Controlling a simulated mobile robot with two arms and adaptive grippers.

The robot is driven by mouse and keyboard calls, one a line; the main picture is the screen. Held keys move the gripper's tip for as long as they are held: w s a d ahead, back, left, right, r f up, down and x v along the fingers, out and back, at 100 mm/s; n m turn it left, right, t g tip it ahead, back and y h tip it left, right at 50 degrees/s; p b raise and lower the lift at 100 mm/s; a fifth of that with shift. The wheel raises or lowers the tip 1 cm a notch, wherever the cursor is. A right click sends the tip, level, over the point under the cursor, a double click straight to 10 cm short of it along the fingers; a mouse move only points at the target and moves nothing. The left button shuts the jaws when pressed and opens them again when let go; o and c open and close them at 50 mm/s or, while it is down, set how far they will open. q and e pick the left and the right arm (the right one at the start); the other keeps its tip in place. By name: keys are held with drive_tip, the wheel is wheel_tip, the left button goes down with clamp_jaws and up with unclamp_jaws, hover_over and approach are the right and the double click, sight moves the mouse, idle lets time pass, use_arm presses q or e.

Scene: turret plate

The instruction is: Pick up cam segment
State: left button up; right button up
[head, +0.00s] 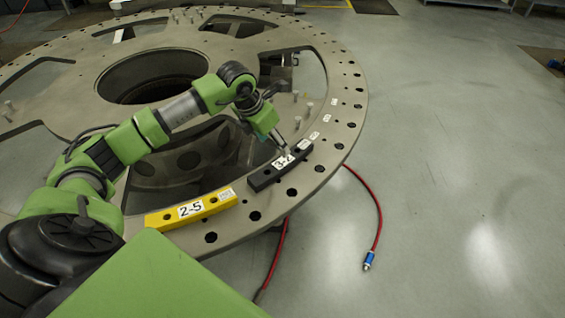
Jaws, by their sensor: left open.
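A black cam segment (267,180) with a white label that seems to read 3-2 lies on the rim of the large round turret plate (328,165). A yellow cam segment (218,203) labelled 2-5 lies on the rim to its left, nearer to me. My left gripper (285,149) is open, with its fingers pointing down at the far end of the black segment. I cannot tell whether the fingers touch it. My right gripper is not in view.
Upright pins (309,108) stand on the plate, and several small white labels and holes line its rim. A red hose with a blue connector (368,261) lies on the grey floor beside the plate. The floor to the right is mostly clear.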

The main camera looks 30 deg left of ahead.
use_arm(q)
drive_tip(key=p, duration=0.1)
hover_over(283, 161)
drive_tip(key=s, duration=0.2)
drive_tip(key=f, duration=0.5)
drive_tip(key=shift+w+a, duration=0.1)
drive_tip(key=shift+a, duration=0.15)
drive_tip(key=p+x, duration=0.1)
drive_tip(key=x, duration=0.1)
drive_tip(key=p+x, duration=0.1)
drive_tip(key=x, duration=0.1)
drive_tip(key=shift+f, duration=0.75)
drive_tip(key=shift+w+r, duration=0.1)
drive_tip(key=c, duration=1.5)
